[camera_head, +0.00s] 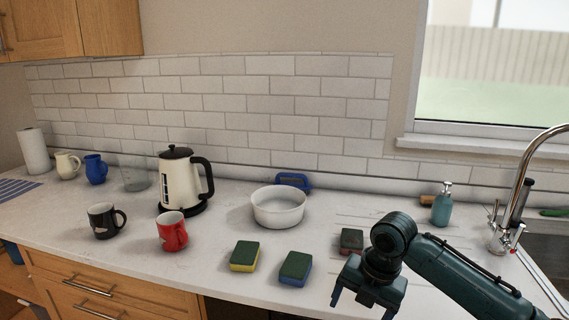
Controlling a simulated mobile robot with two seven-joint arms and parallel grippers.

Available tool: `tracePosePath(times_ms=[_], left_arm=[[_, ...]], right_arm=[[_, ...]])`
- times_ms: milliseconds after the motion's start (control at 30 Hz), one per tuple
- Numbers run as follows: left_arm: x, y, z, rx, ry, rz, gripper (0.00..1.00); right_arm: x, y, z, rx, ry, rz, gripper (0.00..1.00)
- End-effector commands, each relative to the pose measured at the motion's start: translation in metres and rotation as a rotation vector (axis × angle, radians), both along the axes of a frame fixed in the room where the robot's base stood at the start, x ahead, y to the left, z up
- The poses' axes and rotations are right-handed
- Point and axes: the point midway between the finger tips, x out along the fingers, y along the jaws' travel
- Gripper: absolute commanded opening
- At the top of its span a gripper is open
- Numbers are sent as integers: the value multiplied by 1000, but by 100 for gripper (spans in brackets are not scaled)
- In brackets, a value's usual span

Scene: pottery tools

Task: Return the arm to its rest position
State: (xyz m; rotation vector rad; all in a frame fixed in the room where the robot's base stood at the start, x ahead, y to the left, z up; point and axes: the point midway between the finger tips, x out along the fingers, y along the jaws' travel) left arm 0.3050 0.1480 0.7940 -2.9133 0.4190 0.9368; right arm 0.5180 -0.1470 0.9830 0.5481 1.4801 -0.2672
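My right arm comes in from the lower right over the counter. Its gripper (363,308) points down near the counter's front edge, with its two fingers spread apart and nothing visible between them. My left gripper is not in view. A dark sponge with a reddish side (351,241) lies just behind the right gripper, partly near the wrist in the picture. A green and blue sponge (295,268) and a green and yellow sponge (245,256) lie to the left of the gripper, apart from it.
On the counter (120,262) stand a white bowl (279,210), a kettle (178,180), a red mug (172,233) and a black mug (103,221). A teal soap bottle (442,207) and the tap (520,190) stand at the right by the sink. The front left counter is clear.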

Motion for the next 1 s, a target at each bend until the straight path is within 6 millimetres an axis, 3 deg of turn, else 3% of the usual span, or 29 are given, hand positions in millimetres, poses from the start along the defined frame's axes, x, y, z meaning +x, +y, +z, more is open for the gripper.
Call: tracePosePath(times_ms=[33, 300, 467, 667, 800, 1000], left_arm=[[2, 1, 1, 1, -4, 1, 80], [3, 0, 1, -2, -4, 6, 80], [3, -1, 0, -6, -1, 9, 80], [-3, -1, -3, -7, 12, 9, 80], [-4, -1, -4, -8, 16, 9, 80], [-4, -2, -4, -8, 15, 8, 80]], right_arm=[[-6, 12, -19, 45, 2, -58, 81], [-42, 71, -102, 377, 1, -567, 81], [-71, 86, -138, 596, 42, -939, 81], [-115, 73, -169, 844, 98, -1412, 81], [-153, 48, -184, 995, 116, -1711, 81], [-198, 13, -190, 1139, 107, -1978, 81]])
